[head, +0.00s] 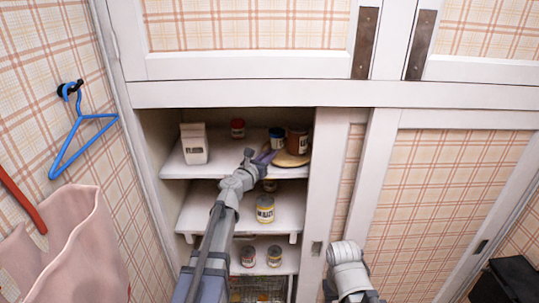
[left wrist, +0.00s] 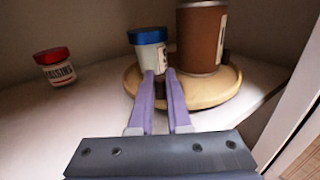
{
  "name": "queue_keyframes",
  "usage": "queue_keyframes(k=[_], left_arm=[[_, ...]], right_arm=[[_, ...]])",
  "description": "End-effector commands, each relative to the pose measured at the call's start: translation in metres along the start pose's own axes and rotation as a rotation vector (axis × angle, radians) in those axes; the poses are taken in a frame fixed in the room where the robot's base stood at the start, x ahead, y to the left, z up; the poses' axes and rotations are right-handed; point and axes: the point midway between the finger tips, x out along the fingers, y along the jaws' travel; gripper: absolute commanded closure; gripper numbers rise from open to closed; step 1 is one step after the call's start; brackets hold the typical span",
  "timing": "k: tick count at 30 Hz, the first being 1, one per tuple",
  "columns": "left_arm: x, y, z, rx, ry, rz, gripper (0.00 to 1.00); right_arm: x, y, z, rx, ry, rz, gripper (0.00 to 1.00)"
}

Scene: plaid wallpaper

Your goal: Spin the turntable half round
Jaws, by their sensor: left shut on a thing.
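The turntable (head: 284,160) is a round tan disc on the top shelf of the open cabinet. In the left wrist view the turntable (left wrist: 205,99) carries a blue-lidded jar (left wrist: 150,52) and a large brown canister (left wrist: 202,42). My left gripper (head: 268,156) reaches in from the front. In the left wrist view its purple fingers (left wrist: 160,74) lie over the front of the disc, shut on part of the turntable just by the blue-lidded jar. The exact contact is hidden. My right gripper is not in view.
A red-lidded jar (left wrist: 54,68) stands left of the turntable, apart from it. A white carton (head: 194,144) is further left on the shelf. Lower shelves hold cans, including a yellow one (head: 265,209). The sliding door (head: 325,200) edge is close on the right.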

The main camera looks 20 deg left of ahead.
Motion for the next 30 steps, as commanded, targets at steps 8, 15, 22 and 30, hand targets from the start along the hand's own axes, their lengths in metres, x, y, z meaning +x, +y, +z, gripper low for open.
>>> queue_keyframes(k=[8,15,22,30], left_arm=[[-0.001,-0.002,0.0,0.0,0.0,-0.001,1.0],[-0.003,-0.022,0.0,0.0,0.0,0.0,1.0],[-0.003,-0.021,0.0,0.0,0.0,0.0,0.78],[-0.003,-0.021,0.0,0.0,0.0,0.0,0.54]], right_arm=[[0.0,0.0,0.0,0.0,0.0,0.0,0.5],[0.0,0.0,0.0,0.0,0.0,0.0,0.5],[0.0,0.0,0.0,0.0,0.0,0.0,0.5],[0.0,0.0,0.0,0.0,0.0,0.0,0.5]])
